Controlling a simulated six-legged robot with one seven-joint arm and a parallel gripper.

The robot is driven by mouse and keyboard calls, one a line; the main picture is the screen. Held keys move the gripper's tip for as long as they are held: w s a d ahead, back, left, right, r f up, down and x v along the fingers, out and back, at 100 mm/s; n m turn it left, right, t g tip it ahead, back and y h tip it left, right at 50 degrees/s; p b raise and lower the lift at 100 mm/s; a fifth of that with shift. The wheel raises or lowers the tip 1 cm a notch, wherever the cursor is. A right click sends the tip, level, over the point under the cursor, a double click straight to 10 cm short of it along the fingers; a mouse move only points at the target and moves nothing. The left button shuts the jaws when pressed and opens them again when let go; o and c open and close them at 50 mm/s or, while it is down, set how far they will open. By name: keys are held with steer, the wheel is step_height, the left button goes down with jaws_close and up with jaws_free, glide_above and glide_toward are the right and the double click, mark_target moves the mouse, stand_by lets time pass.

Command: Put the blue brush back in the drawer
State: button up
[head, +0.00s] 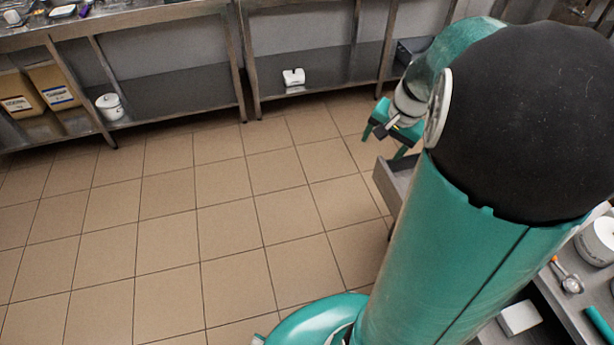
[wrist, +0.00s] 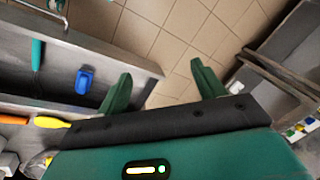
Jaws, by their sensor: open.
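A short blue object, which I take for the blue brush (wrist: 84,80), lies in the wrist view on a dark grey surface that appears to be the inside of the open drawer (wrist: 128,58). The drawer also juts out in the head view (head: 392,185), partly hidden by my arm. In the head view my gripper (head: 385,143) hangs just beyond the drawer; the brush is not visible there.
The wrist view also shows a teal-handled tool (wrist: 37,55) and an orange handle (wrist: 51,122). In the head view, a scoop (head: 570,284) and white block (head: 519,317) lie on the right counter. Steel shelving (head: 160,95) lines the back. Tiled floor (head: 170,220) is clear.

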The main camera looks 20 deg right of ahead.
steer(key=s+a+r+n+t, duration=0.1)
steer(key=s+a+r+n, duration=0.2)
steer(key=a, duration=0.5)
steer(key=s+a+r+n, duration=0.3)
steer(key=a+r+n, duration=0.1)
steer(key=a, duration=0.4)
steer(key=s+a+r+n+t, duration=0.1)
steer(key=s+a+r+n, duration=0.2)
steer(key=a, duration=0.5)
steer(key=shift+s+a+r+n+t+h, duration=0.2)
steer(key=shift+s+r+n+t+h, duration=0.1)
steer(key=shift+s+n, duration=0.25)
steer(key=c, duration=0.7)
steer(key=shift+d, duration=0.2)
